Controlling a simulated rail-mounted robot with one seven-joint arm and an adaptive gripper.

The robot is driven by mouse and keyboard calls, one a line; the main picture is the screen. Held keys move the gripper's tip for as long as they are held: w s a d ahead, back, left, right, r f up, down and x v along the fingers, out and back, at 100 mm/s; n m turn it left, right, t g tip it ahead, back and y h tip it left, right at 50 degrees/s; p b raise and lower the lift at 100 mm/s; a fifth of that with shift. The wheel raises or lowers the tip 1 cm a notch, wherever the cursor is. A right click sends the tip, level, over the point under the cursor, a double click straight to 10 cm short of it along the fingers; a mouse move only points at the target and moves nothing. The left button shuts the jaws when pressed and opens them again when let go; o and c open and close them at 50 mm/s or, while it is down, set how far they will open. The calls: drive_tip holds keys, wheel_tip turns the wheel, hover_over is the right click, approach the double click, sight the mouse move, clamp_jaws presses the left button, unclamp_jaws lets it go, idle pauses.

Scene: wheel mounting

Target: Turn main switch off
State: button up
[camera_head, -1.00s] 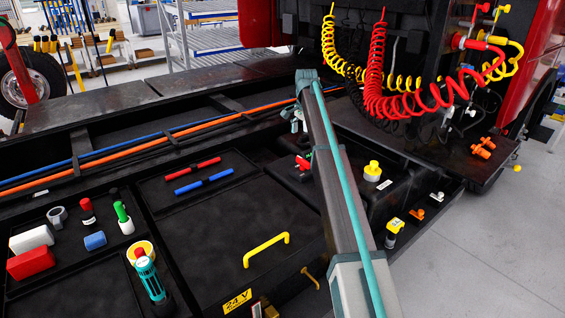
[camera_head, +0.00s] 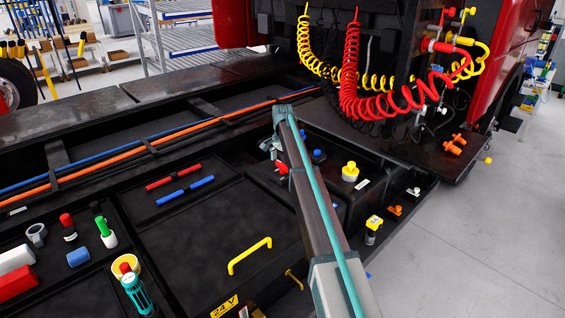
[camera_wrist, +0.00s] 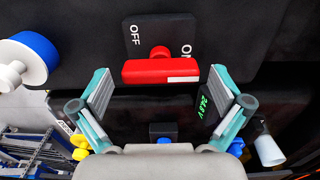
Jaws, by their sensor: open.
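The main switch is a red bar handle (camera_wrist: 160,71) on a dark plate (camera_wrist: 143,36) marked OFF at upper left and ON at right. The handle lies crosswise, its white mark at the right end, on the ON side. My gripper (camera_wrist: 158,78) is open, with one finger to the left and one to the right of the handle; whether either touches it I cannot tell. In the head view my gripper (camera_head: 272,147) is at the far end of my arm, close to a small red part (camera_head: 282,168) that looks like the switch, partly hidden by the arm.
A green display (camera_wrist: 203,105) is beside the right finger. A white-and-blue knob (camera_wrist: 24,62) is at left. In the head view a yellow knob (camera_head: 350,171) stands right of my arm, and red (camera_head: 362,100) and yellow coiled hoses (camera_head: 318,52) hang behind. A yellow handle (camera_head: 250,255) is in front.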

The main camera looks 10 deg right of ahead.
drive_tip(key=c, duration=1)
drive_tip(key=shift+c, duration=0.2)
drive_tip(key=shift+n, duration=0.3)
drive_tip(key=n+b, duration=0.2)
drive_tip(key=n, duration=0.1)
drive_tip(key=shift+f, duration=0.1)
drive_tip(key=n+b, duration=0.2)
drive_tip(key=n, duration=0.3)
drive_tip(key=shift+n, duration=0.4)
drive_tip(key=n+b, duration=0.1)
drive_tip(key=n, duration=0.3)
drive_tip(key=shift+b, duration=0.3)
drive_tip(key=shift+n+b, duration=0.35)
drive_tip(key=shift+n, duration=1.85)
